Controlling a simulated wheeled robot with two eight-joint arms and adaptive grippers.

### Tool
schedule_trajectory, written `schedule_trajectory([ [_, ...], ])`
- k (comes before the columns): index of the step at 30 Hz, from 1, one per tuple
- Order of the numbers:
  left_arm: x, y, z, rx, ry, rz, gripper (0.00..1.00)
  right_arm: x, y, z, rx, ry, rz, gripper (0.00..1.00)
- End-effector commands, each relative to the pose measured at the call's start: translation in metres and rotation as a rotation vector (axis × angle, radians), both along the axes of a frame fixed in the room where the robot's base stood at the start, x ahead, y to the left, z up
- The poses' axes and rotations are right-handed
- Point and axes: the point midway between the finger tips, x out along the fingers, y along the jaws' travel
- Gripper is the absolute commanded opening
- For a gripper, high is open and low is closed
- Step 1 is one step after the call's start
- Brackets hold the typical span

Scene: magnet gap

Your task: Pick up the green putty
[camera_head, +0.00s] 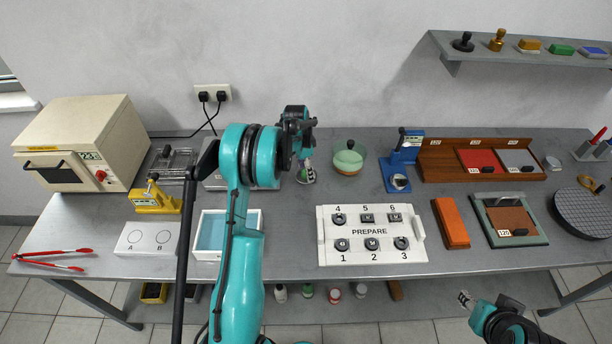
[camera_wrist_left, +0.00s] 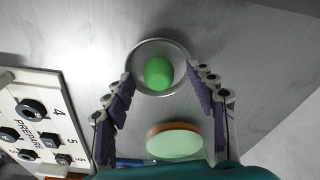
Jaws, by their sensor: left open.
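The green putty (camera_wrist_left: 158,73) is a rounded lump in a small round metal dish (camera_wrist_left: 143,87) in the left wrist view. My left gripper (camera_wrist_left: 166,80) is open and empty, with its fingertips on either side of the dish. In the head view my left gripper (camera_head: 306,172) points down over the bench, left of the green bowl, and mostly hides the dish and putty. The height of the fingertips above the dish is hard to tell. My right gripper (camera_head: 466,300) is low at the front right, away from the putty; its jaws are too small to read.
The white PREPARE board (camera_head: 370,252) lies in front, and a blue press (camera_head: 402,160) stands farther right. A white-rimmed blue tray (camera_head: 200,250) is beside my left arm. Bare bench lies around the dish.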

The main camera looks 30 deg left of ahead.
Motion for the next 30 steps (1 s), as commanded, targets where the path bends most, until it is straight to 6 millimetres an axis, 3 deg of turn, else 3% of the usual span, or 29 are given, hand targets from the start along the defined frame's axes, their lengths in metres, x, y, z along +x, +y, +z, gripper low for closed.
schedule_trajectory([
  [5, 0.000, 0.000, 0.001, 0.000, 0.000, 0.000, 0.56, 0.000, 0.000, 0.001, 0.000, 0.000, 0.000, 0.40],
  [11, 0.000, 0.000, 0.001, 0.000, 0.000, 0.000, 0.05, 0.000, 0.000, 0.001, 0.000, 0.000, 0.000, 0.40],
  [23, 0.000, 0.000, 0.003, 0.000, 0.000, 0.001, 0.04, 0.000, 0.000, 0.001, 0.000, 0.000, 0.000, 0.40],
  [30, 0.000, 0.000, 0.028, 0.000, 0.000, 0.001, 0.04, 0.000, 0.000, 0.009, 0.000, 0.000, 0.000, 0.40],
])
